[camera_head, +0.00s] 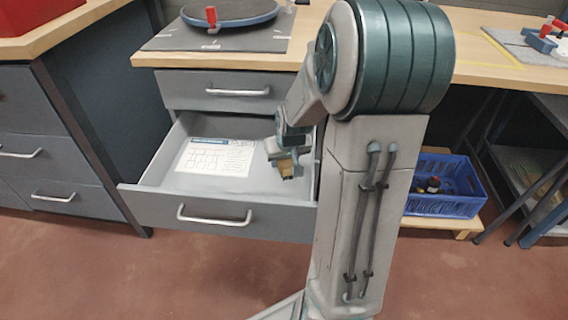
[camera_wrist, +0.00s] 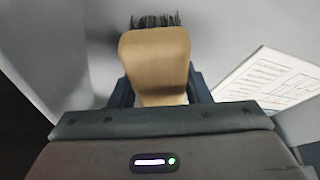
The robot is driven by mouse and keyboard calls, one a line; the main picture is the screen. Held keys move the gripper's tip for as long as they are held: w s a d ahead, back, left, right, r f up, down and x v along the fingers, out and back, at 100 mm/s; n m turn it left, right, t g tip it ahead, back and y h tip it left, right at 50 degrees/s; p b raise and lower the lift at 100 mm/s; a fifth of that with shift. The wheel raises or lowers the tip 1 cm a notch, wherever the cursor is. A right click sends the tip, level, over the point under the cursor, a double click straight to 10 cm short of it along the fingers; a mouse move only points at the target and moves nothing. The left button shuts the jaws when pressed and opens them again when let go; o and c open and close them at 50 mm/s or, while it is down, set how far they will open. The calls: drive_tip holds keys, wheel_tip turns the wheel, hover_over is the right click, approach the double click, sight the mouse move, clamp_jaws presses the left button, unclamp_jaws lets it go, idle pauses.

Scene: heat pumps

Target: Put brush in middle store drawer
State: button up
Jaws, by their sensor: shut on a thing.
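The brush shows in the wrist view with a tan wooden back (camera_wrist: 155,58) and dark bristles at its far edge. My gripper (camera_wrist: 158,95) is shut on the brush. In the head view my gripper (camera_head: 287,163) is over the right part of the pulled-out middle drawer, with the tan brush (camera_head: 288,172) at its tip. The middle drawer (camera_head: 215,213) is grey, open, with a metal handle. A printed sheet (camera_head: 216,157) lies on its floor, and also shows in the wrist view (camera_wrist: 268,80). I cannot tell whether the brush touches the drawer floor.
A closed drawer (camera_head: 216,90) is above the open one, under the wooden worktop (camera_head: 150,59). A round dark plate with a red-handled part (camera_head: 211,17) stands on top. A blue crate (camera_head: 446,184) is at right. Grey drawers (camera_head: 40,150) stand at left.

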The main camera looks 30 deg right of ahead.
drive_tip(key=shift+f, duration=0.15)
drive_tip(key=o, duration=1.1)
drive_tip(key=shift+o, duration=0.2)
drive_tip(key=p+v, duration=0.6)
drive_tip(key=v, duration=0.6)
drive_tip(key=shift+r, duration=0.2)
drive_tip(key=s+a+r+n+g+y, duration=0.1)
drive_tip(key=s+a+r+n+g, duration=0.1)
drive_tip(key=s+a, duration=1.2)
drive_tip(key=shift+r+n+g, duration=0.2)
drive_tip(key=shift+n+g, duration=0.1)
drive_tip(key=shift+g, duration=0.3)
drive_tip(key=shift+a, duration=0.15)
